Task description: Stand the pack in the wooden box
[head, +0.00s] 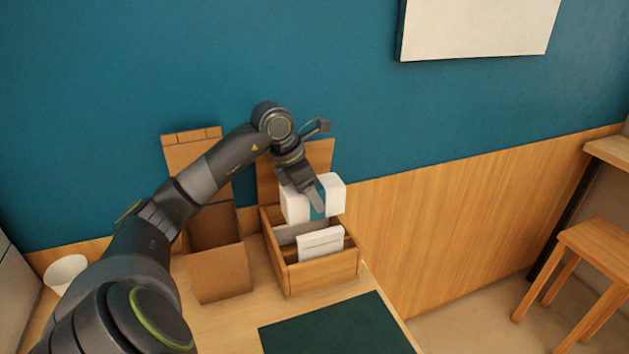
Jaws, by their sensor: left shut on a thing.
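The wooden box (325,274) stands on the table near the wall, with a raised back panel behind it. A white pack (335,194) with a teal band is above the back part of the box, roughly upright. My left gripper (315,198) is shut on the pack, with a finger across its front. The finger hides part of the pack, and I cannot tell whether its lower edge touches the box. A white flat item (320,244) stands in the front part of the box. My right gripper is not in view.
An open cardboard box (220,275) stands left of the wooden box. A white cup (65,271) is at the far left. A dark green mat (335,328) lies in front. A wooden stool (600,248) stands at right.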

